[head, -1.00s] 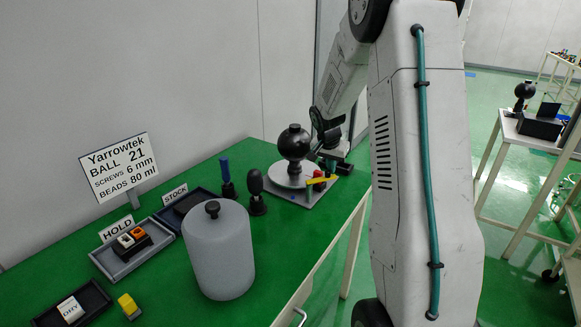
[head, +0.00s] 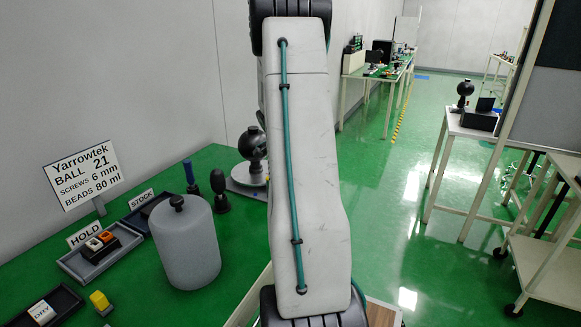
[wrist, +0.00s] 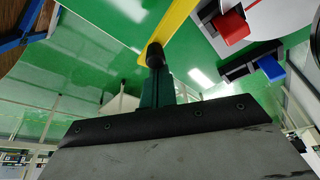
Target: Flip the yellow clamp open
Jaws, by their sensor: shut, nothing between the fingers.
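The yellow clamp's lever (wrist: 172,30) runs down from the top edge of the wrist view to near the middle. My gripper (wrist: 156,58), with a dark fingertip on a teal finger, is shut and empty. Its tip overlaps the lower end of the lever; I cannot tell whether they touch. A red clamp part (wrist: 231,28) and a blue one (wrist: 271,68) on black mounts lie to the right. In the head view my arm hides the yellow clamp and my gripper. The black ball (head: 252,142) stands on its plate (head: 243,182), partly covered by my arm.
Open floor (head: 390,225) lies to the right.

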